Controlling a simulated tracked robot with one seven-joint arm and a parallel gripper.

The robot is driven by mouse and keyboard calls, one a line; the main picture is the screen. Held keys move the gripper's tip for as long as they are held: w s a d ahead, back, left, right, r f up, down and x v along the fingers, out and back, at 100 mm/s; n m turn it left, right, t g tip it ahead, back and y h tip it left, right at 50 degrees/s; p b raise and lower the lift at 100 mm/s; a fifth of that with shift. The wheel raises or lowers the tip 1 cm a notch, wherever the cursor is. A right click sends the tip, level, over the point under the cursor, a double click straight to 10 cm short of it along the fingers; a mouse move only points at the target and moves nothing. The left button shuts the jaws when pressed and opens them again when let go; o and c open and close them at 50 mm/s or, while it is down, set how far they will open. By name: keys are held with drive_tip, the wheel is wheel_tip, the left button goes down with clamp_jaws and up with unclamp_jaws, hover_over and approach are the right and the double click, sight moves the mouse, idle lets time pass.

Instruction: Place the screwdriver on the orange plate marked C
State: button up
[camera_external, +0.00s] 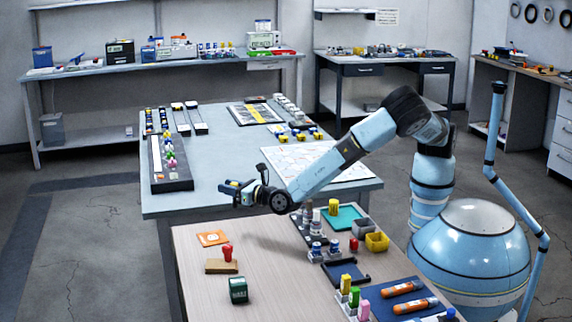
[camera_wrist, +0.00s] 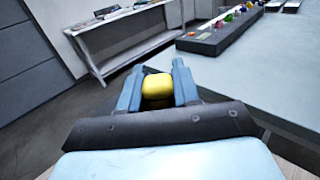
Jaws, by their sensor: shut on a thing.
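My gripper (camera_external: 234,190) is raised over the gap between the wooden table and the grey-blue table, above and behind the orange plate. In the wrist view my gripper (camera_wrist: 157,85) is shut on a yellow thing (camera_wrist: 157,86) with a rounded top. This may be the screwdriver's handle, but the frames do not show its shape well enough to tell. The orange plate (camera_external: 206,239) lies flat at the far left of the wooden table and has a pale mark, too small to read. My gripper and the yellow thing are apart from it.
A red-topped stamp or knob (camera_external: 227,254) on a tan block stands right in front of the plate. A dark green box (camera_external: 238,290) stands nearer. Bottles, a yellow bin (camera_external: 377,242) and a blue mat (camera_external: 370,292) with orange tools fill the right side. The table's middle is bare.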

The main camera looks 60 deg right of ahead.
drive_tip(key=shift+w+a+f, duration=0.85)
drive_tip(key=shift+w+f, duration=0.2)
drive_tip(key=shift+f, duration=0.7)
drive_tip(key=shift+w+a+f, duration=0.9)
drive_tip(key=shift+w+f, duration=0.15)
drive_tip(key=shift+f, duration=0.7)
drive_tip(key=shift+w+a+f, duration=0.85)
drive_tip(key=shift+w+f, duration=0.2)
drive_tip(key=shift+f, duration=0.7)
drive_tip(key=o, duration=1.1)
drive_tip(key=shift+c, duration=0.2)
drive_tip(key=s, duration=1.2)
